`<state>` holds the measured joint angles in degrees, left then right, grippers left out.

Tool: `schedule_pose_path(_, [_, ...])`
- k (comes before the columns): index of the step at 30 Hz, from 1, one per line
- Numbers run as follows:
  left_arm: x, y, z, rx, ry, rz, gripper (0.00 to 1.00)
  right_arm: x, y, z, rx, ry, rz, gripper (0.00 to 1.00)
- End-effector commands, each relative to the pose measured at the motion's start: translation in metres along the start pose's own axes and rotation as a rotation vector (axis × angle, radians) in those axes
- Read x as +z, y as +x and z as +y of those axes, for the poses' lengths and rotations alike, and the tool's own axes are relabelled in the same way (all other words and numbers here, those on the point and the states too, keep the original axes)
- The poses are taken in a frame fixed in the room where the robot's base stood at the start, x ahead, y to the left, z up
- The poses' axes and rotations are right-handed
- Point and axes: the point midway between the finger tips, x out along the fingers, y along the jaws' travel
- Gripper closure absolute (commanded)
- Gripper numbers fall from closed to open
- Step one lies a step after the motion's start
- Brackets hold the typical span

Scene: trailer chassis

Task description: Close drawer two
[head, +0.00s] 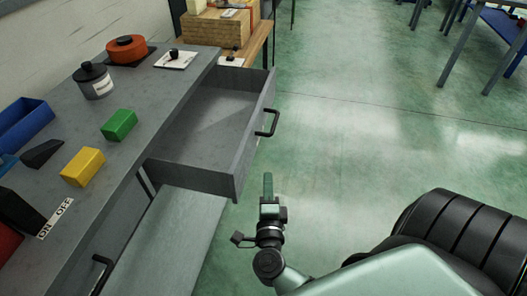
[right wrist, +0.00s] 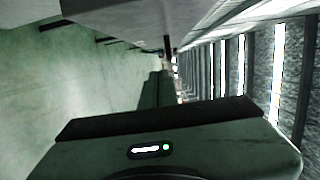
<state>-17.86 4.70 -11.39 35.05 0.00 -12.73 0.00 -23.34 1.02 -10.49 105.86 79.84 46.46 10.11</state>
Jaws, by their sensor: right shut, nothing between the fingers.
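A grey drawer (head: 208,118) is pulled well out of the grey workbench (head: 125,150) in the head view, and its inside looks empty. Its black bar handle (head: 268,122) is on the front panel, which faces right. No number shows on it. My right gripper (head: 267,183) is shut and empty, just in front of the drawer's near front corner, apart from the handle in the picture. In the right wrist view, the gripper fingers (right wrist: 158,88) point away from the camera, below a grey panel edge at the top. My left gripper is not seen.
On the bench top are a yellow block (head: 82,167), a green block (head: 119,125), a lidded pot (head: 93,80), an orange pot (head: 126,49) and a blue bin (head: 24,122). Another black handle (head: 103,270) is lower on the bench. Green floor (head: 345,130) to the right is clear.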

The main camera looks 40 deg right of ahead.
Motion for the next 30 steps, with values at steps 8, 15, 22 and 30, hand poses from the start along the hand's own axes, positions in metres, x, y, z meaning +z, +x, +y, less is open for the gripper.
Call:
schedule_pose_path(8, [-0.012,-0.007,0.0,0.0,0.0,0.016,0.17,0.001,0.062,-0.003,-0.004,-0.001,-0.001,1.0])
schedule_pose_path(15, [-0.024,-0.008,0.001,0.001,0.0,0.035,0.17,0.033,0.067,0.0,-0.001,0.0,-0.002,1.0])
schedule_pose_path(22, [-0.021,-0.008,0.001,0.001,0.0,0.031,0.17,0.039,0.068,0.0,0.0,-0.002,-0.001,1.0])
schedule_pose_path(30, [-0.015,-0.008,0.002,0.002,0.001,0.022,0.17,0.039,0.069,0.0,0.0,-0.001,-0.001,1.0])
